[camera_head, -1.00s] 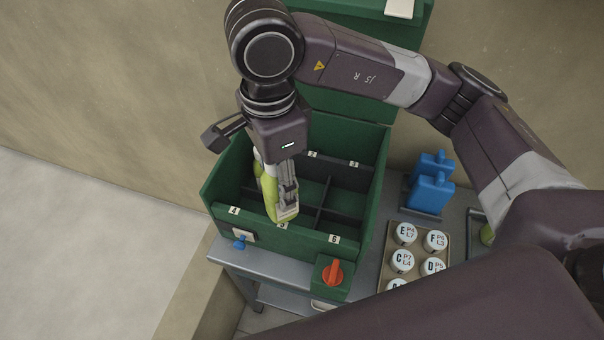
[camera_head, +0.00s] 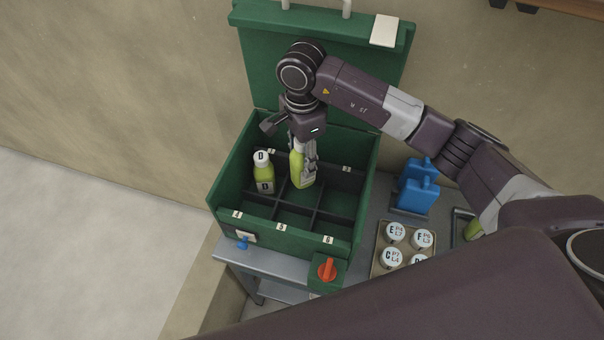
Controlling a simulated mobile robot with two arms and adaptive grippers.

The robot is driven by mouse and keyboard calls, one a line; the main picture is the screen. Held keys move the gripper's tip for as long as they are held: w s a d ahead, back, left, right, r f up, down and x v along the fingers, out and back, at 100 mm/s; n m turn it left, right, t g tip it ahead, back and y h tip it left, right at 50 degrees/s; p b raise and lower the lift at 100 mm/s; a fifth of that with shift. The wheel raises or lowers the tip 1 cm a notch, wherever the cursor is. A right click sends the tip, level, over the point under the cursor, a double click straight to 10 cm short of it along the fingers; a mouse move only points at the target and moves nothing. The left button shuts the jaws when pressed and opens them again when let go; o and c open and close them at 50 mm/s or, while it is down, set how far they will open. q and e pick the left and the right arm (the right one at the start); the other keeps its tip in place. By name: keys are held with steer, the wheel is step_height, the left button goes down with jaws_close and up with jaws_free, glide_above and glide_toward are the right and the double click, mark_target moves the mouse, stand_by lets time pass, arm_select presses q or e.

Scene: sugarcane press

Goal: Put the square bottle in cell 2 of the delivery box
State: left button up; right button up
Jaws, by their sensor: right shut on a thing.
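The green delivery box (camera_head: 222,196) stands open with its lid raised, and dark dividers split it into cells in two rows. My right gripper (camera_head: 308,172) points down over the back middle cell, cell 2 by its place in the row. It is shut on a yellow-green bottle (camera_head: 297,169), held upright. The bottle's lower end is at or inside that cell; I cannot tell whether it touches the floor. The gripper hides the bottle's top and part of its side. My left gripper is out of view.
A bottle marked D (camera_head: 264,177) stands in the back left cell. The front cells look empty.

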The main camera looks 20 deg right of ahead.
mark_target(302, 180)
step_height(302, 180, down, 5)
steer(key=shift+r+p, duration=0.1)
steer(key=shift+p, duration=0.55)
step_height(302, 180, down, 4)
steer(key=shift+r+p, duration=0.1)
steer(key=shift+p, duration=0.55)
steer(key=shift+f, duration=0.4)
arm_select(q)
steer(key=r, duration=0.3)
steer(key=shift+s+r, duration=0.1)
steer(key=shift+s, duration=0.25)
arm_select(e)
steer(key=shift+f, duration=0.15)
steer(key=o, duration=1.4)
steer(key=shift+o, duration=0.2)
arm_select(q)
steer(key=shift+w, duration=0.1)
